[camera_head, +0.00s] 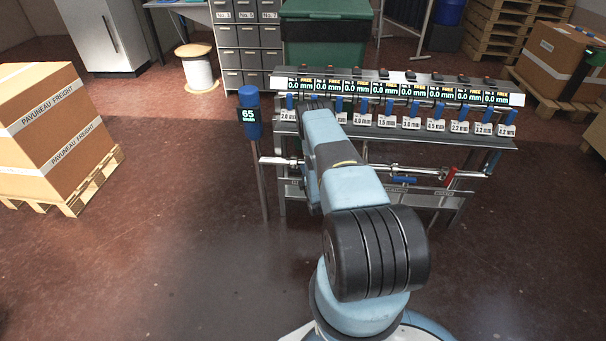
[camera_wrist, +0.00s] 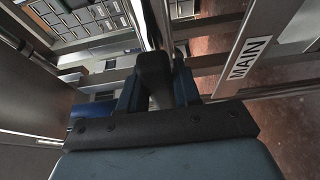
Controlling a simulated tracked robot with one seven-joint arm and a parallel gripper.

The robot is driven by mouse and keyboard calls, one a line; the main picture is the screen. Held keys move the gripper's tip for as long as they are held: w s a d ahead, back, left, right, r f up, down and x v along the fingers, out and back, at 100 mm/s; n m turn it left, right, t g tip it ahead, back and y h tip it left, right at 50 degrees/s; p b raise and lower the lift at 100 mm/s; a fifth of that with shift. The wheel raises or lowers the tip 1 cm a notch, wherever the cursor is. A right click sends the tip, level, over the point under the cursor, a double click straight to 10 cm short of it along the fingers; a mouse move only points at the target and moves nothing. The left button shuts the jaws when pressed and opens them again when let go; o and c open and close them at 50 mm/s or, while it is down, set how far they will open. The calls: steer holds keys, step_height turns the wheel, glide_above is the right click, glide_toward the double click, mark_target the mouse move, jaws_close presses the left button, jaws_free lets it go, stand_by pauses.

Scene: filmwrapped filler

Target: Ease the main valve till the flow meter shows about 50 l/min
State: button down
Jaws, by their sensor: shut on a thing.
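The flow meter (camera_head: 248,114) is a blue head on a post left of the bench, and its display reads 65. In the wrist view a MAIN label (camera_wrist: 249,58) sits on a metal rail right of my gripper (camera_wrist: 157,88). My gripper is shut on a dark handle (camera_wrist: 154,68) beside that label, taken to be the main valve's. The valve body and its pipe joint are hidden, so I cannot tell the handle's exact angle. In the head view my own arm covers the gripper and the handle.
A bench (camera_head: 410,135) carries a row of gauges (camera_head: 400,87) reading 0.0 mm. Along the pipe below are a blue lever (camera_head: 404,180) and a red lever (camera_head: 450,177). Boxes on a pallet (camera_head: 58,125) stand at left. The floor in front is clear.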

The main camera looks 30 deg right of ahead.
steer(key=shift+a+n, duration=0.1)
steer(key=shift+n, duration=0.2)
steer(key=shift+a+r+n+g, duration=0.1)
steer(key=shift+r+n+g, duration=0.3)
steer(key=shift+n, duration=0.4)
steer(key=shift+r+n+g, duration=0.4)
steer(key=shift+n, duration=0.4)
steer(key=c, duration=0.9)
jaws_free()
steer(key=shift+w, duration=0.1)
steer(key=shift+r, duration=0.1)
steer(key=shift+s, duration=0.2)
steer(key=v, duration=1.3)
steer(key=shift+s, duration=0.25)
steer(key=shift+w, duration=0.1)
